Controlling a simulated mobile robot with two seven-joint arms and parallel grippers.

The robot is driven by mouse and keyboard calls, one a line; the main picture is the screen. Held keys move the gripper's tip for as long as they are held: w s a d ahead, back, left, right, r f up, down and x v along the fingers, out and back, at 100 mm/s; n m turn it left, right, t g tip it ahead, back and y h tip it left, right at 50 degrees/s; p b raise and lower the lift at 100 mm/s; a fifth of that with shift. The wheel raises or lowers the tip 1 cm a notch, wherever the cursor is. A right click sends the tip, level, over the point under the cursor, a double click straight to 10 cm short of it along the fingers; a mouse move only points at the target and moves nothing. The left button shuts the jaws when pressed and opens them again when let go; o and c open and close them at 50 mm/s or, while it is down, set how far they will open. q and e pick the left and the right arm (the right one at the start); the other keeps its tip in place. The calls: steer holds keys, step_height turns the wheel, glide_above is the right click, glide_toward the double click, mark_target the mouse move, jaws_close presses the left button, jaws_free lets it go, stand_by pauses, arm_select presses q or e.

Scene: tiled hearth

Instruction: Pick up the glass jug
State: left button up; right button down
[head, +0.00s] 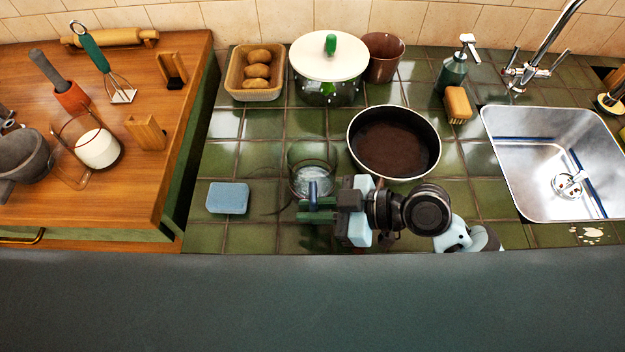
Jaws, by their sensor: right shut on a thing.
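The glass jug (311,161) is clear and see-through. It stands out over the green tiles, left of and in front of the dark pan. My right gripper (317,209) comes in from the right at the jug's near side. Its fingers are shut on a bluish upright part that looks like the jug's handle. Whether the jug's base touches the tiles I cannot tell. My left gripper is not in view.
The dark pan (394,143) stands close right of the jug. A blue sponge (228,198) lies to the left. A white-lidded pot (329,62) and a potato basket (254,85) stand behind. A steel sink (556,160) is at right. A glass vessel (97,148) with white contents stands left.

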steer(key=shift+r, duration=0.15)
stand_by(0.4)
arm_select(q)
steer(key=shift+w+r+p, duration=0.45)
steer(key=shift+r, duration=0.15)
arm_select(e)
step_height(320, 180, up, 10)
steer(key=shift+f, duration=0.1)
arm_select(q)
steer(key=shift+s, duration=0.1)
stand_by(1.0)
